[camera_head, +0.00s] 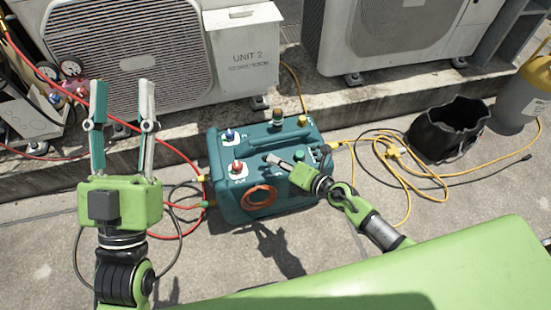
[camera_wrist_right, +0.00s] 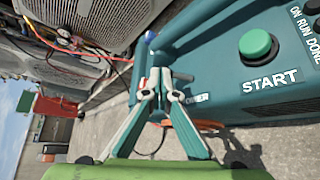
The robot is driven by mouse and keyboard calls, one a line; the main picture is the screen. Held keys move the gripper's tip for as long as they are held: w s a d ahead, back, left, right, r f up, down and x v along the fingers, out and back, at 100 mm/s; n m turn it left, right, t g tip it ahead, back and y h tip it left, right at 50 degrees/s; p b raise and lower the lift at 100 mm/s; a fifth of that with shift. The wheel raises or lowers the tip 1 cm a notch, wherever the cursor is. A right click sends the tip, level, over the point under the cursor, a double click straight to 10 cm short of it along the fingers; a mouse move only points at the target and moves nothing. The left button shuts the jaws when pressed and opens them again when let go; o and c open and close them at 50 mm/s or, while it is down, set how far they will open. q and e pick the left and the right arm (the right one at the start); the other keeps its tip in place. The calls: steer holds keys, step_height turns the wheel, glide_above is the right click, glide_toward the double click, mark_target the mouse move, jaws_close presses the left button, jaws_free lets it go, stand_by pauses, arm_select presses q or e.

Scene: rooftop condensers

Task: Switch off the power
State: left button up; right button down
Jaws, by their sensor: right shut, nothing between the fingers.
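A teal machine (camera_head: 225,190) sits on the concrete, with blue (camera_head: 229,135) and red (camera_head: 237,168) knobs on top. Its green START button (camera_wrist_right: 258,46) and part of an ON, RUN, DONE label show large in the right wrist view; in the head view the green button (camera_head: 299,155) is small. My left gripper (camera_head: 121,88) is open and empty, left of the machine.
Condenser units, one marked UNIT 2 (camera_head: 245,55), stand behind on a concrete ledge. Red hoses and a gauge set (camera_head: 68,72) are at the left. A yellow cable (camera_head: 400,165), a black bucket (camera_head: 440,135) and a grey-yellow cylinder (camera_head: 520,105) are at the right.

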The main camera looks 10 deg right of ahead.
steer(key=shift+r+p, duration=0.3)
arm_select(q)
steer(key=w+f+g, duration=0.1)
steer(key=w+f, duration=0.1)
steer(key=shift+d+f+g, duration=0.1)
steer(key=shift+f+g, duration=0.25)
steer(key=shift+g, duration=0.05)
